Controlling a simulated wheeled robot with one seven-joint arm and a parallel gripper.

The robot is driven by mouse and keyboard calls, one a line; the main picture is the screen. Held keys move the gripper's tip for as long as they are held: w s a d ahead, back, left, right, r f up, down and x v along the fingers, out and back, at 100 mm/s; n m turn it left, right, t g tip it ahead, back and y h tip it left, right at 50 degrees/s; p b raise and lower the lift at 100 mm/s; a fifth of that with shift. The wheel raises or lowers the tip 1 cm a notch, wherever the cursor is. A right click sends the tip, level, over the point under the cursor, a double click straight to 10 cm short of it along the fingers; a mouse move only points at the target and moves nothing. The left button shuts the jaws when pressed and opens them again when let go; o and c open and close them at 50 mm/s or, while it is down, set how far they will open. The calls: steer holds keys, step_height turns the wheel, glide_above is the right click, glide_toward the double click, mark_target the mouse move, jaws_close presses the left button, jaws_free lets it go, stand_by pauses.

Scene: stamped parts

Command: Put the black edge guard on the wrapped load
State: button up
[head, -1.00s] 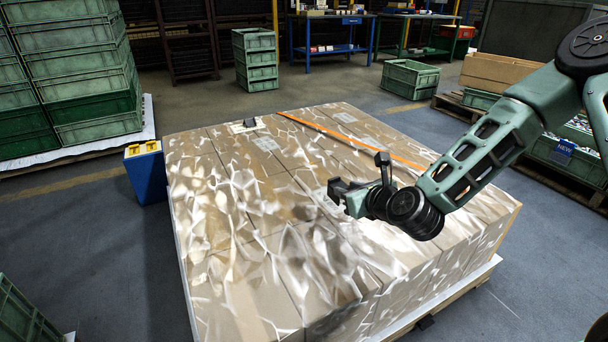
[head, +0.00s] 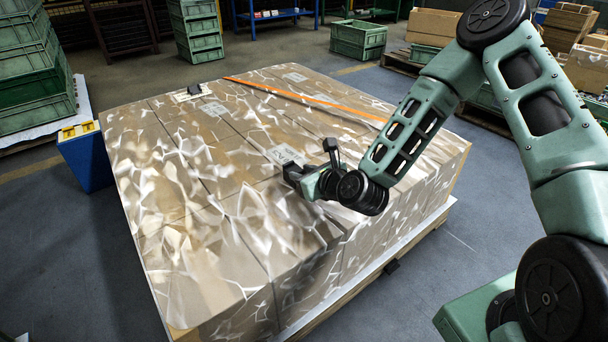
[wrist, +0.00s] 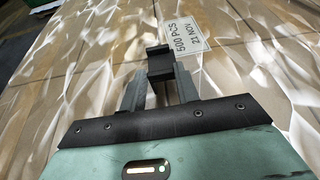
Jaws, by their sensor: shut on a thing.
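The wrapped load (head: 165,185) is a wide block of brown cartons under glossy film, with an orange strap (head: 305,97) across its far part. My gripper (head: 300,176) is over the right half of the load's top, close above it; the exact gap is hard to tell. In the wrist view my gripper (wrist: 159,80) is shut on a small dark block, the black edge guard (wrist: 158,62). The edge guard also shows at the fingertips in the head view (head: 292,171). A printed label (wrist: 186,42) on the load lies just beyond it. The guard's underside is hidden.
A small black piece sits on a pale plate (head: 190,94) at the load's far left edge. A blue bin with a yellow top (head: 84,152) stands left of the load. Green crates (head: 32,85) are stacked at left. Grey floor is open in front.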

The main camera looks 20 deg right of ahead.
steer(key=shift+f, duration=0.1)
steer(key=o, duration=1)
steer(key=shift+o, duration=0.2)
